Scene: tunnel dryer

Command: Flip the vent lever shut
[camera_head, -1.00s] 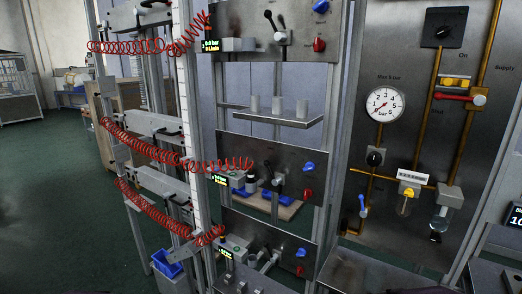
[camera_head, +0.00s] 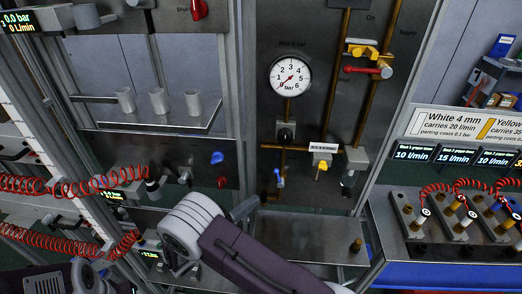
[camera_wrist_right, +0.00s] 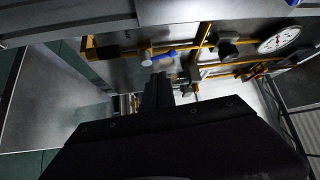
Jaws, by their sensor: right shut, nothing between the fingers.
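The likely vent lever is a small blue lever (camera_head: 279,177) at the lower left of the pipe panel; I read no label on it. It also shows in the right wrist view as a blue handle (camera_wrist_right: 165,52) on a small valve beside a brass pipe. My right gripper (camera_wrist_right: 160,80) is shut and empty, its fingertips close to the blue handle, with a gap showing in the picture. In the head view my right arm covers most of the gripper (camera_head: 250,204), which is below and left of the lever. My left gripper is out of view.
The pipe panel also carries a round gauge (camera_head: 290,77), a black knob (camera_head: 285,134), a yellow fitting (camera_head: 321,160) and a red-handled valve (camera_head: 367,71). A metal ledge (camera_head: 315,226) lies below. Red coiled hoses (camera_head: 75,186) hang at the left.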

